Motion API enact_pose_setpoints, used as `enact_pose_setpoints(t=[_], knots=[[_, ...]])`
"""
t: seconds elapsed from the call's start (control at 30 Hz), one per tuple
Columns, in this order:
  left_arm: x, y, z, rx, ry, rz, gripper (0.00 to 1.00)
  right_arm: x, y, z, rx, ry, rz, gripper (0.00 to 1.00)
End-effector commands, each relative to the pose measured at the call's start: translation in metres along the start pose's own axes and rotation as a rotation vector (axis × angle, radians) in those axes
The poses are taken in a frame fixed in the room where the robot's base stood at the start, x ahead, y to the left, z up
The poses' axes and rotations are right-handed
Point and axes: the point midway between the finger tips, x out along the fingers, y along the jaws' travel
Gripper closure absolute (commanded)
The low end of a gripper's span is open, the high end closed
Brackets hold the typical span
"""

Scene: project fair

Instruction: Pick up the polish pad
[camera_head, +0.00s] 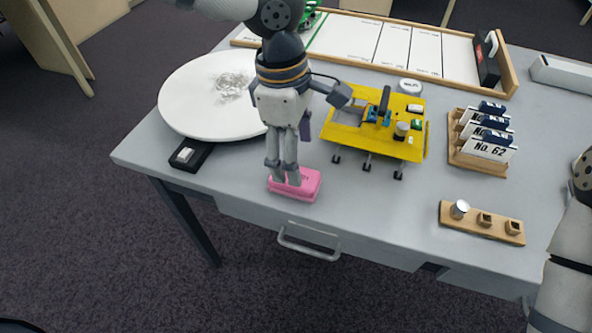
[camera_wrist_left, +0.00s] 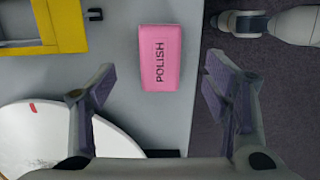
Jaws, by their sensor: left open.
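The polish pad (camera_head: 308,186) is a pink block lying on the grey table near its front edge. In the left wrist view the polish pad (camera_wrist_left: 160,57) shows the word POLISH and lies ahead of the fingertips, roughly centred between them. My left gripper (camera_head: 284,182) points down over the pad in the head view and hides part of it. In the left wrist view my left gripper (camera_wrist_left: 158,82) is open with nothing between its fingers. I cannot tell whether the fingertips touch the pad. Only part of my right arm shows at the right edge of the head view; its gripper is out of view.
A yellow platform (camera_head: 345,135) with small parts stands just behind the pad. A round white disc (camera_head: 185,110) lies to the left. A wooden card rack (camera_head: 465,160) and a wooden block with cups (camera_head: 475,226) are at the right. Table between pad and block is clear.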

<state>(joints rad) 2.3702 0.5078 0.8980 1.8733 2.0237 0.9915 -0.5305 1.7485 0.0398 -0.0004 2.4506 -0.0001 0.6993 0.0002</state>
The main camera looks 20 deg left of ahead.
Motion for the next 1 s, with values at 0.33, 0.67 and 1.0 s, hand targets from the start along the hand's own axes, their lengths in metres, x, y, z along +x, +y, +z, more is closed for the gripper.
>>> enact_pose_setpoints(t=[0.33, 0.67, 1.0], knots=[[0.057, -0.004, -0.01, 0.0, 0.003, -0.001, 0.3, 0.004, 0.0, 0.001, -0.001, -0.009, 0.0, 0.6], [0.066, -0.003, -0.009, 0.001, 0.001, 0.005, 0.35, 0.004, 0.0, 0.002, -0.001, -0.01, 0.001, 0.6], [0.066, -0.003, -0.01, 0.001, 0.002, 0.004, 0.81, 0.004, 0.0, 0.002, -0.001, -0.01, 0.0, 0.6]])
